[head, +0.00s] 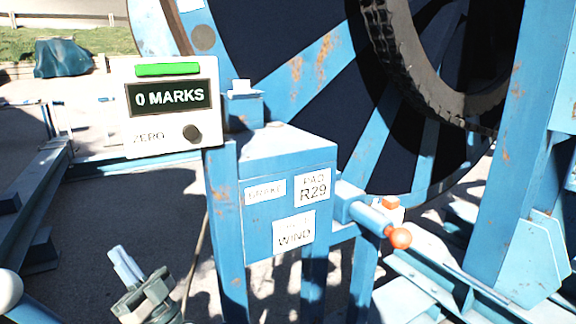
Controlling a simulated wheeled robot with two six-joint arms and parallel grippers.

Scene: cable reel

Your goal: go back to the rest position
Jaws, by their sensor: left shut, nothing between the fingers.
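My left gripper (124,262) shows at the bottom left of the head view. Its pale fingers are together, with nothing between them, and point up and a little left. It is apart from the blue control stand (290,150) and below the counter box. The counter box (124,120) has a green bar on top, a display reading "0 MARKS", and a dark knob (191,132) beside the word "ZERO". My right gripper is not in view.
A large blue cable reel (300,75) with rust patches fills the back, with a black tyre-like ring (410,75). A lever with an orange ball (399,238) sticks out right of the stand. A blue upright (510,150) stands at right. Open ground (130,210) lies left of the stand.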

